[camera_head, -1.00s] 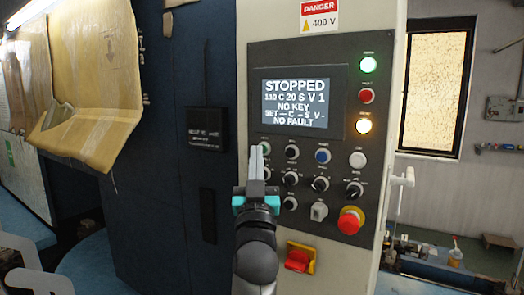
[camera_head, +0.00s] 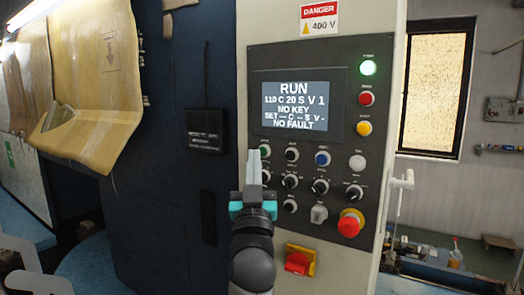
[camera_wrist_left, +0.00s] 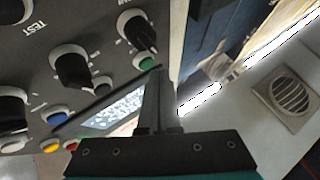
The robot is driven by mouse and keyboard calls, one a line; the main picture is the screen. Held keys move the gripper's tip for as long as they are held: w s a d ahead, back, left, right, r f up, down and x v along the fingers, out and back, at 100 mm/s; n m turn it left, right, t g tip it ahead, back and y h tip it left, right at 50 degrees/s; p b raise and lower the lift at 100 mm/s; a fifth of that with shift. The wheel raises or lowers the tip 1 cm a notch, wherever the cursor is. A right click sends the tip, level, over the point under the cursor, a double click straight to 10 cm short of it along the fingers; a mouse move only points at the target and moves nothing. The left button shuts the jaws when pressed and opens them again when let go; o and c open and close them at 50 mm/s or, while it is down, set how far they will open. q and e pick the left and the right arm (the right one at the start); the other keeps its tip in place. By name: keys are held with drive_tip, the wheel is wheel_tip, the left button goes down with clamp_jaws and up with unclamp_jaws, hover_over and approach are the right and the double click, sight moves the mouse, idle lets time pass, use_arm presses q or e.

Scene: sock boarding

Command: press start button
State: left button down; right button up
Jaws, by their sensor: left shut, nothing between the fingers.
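The green start button (camera_head: 265,151) is at the upper left of the knob rows on the dark control panel (camera_head: 340,88). It also shows in the left wrist view (camera_wrist_left: 147,63). My left gripper (camera_head: 254,154) is shut and empty, with its fingertips just left of the button. In the left wrist view the closed fingers (camera_wrist_left: 156,85) point up close below it; contact cannot be told. The screen (camera_head: 296,108) reads RUN, NO KEY and NO FAULT. My right gripper is not in view.
Black knobs (camera_head: 320,187), a blue button (camera_head: 322,158) and a white button (camera_head: 357,162) crowd the panel. A red emergency stop (camera_head: 350,223) is at lower right. A red and yellow switch (camera_head: 298,263) sits below. The green lamp (camera_head: 368,67) is lit.

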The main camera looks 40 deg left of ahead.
use_arm(q)
drive_tip(key=shift+s, duration=0.3)
drive_tip(key=s, duration=0.1)
drive_tip(key=s+p, duration=0.1)
drive_tip(key=s, duration=0.2)
drive_tip(key=shift+s+d, duration=0.3)
drive_tip(key=shift+s, duration=0.1)
idle(0.7)
